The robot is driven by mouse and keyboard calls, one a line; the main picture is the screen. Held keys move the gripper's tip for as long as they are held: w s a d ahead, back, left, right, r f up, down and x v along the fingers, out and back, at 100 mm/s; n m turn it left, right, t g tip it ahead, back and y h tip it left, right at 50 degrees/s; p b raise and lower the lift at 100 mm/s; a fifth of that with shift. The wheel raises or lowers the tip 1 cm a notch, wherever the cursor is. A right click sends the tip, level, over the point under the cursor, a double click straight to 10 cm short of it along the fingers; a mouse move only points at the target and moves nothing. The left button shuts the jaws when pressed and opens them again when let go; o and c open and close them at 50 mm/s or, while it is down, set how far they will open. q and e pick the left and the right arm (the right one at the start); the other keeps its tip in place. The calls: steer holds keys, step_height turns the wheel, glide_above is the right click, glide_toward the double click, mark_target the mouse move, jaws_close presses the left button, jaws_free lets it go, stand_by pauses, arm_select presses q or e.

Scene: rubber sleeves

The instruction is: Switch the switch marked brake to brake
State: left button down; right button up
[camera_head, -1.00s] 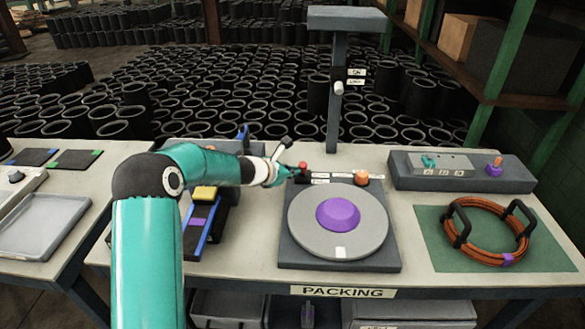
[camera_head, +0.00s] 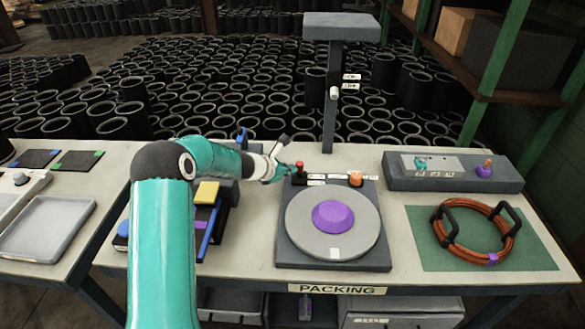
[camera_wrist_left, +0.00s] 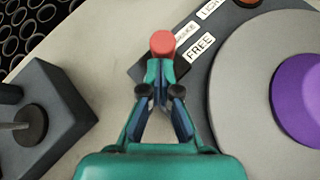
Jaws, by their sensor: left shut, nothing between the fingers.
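The brake switch is a small lever with a red knob (camera_head: 299,168) at the back left corner of the turntable base (camera_head: 283,245). In the left wrist view the red knob (camera_wrist_left: 162,43) stands just beyond my fingertips, with a label reading FREE (camera_wrist_left: 199,46) and a partly hidden label (camera_wrist_left: 186,33) beside it. My left gripper (camera_head: 284,171) is shut and empty, its tips at the lever. In the left wrist view the gripper (camera_wrist_left: 160,82) covers the lower part of the lever; whether they touch I cannot tell. My right gripper is not in view.
A grey round plate with a purple hub (camera_head: 333,214) sits on the base, with an orange knob (camera_head: 356,179) behind it. A post (camera_head: 330,125) rises behind. A yellow block (camera_head: 207,192) lies left, a coiled orange hose (camera_head: 448,240) right on a green mat.

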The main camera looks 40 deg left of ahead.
arm_select(q)
steer(key=shift+w+a+r+p, duration=0.45)
steer(key=shift+w+a, duration=0.05)
steer(key=shift+w, duration=0.25)
steer(key=shift+a+f, duration=0.15)
steer(key=shift+f, duration=0.05)
steer(key=shift+s+r, duration=0.15)
steer(key=shift+r, duration=0.15)
steer(key=shift+r+p, duration=0.3)
steer(key=shift+p, duration=0.05)
steer(key=shift+r, duration=0.3)
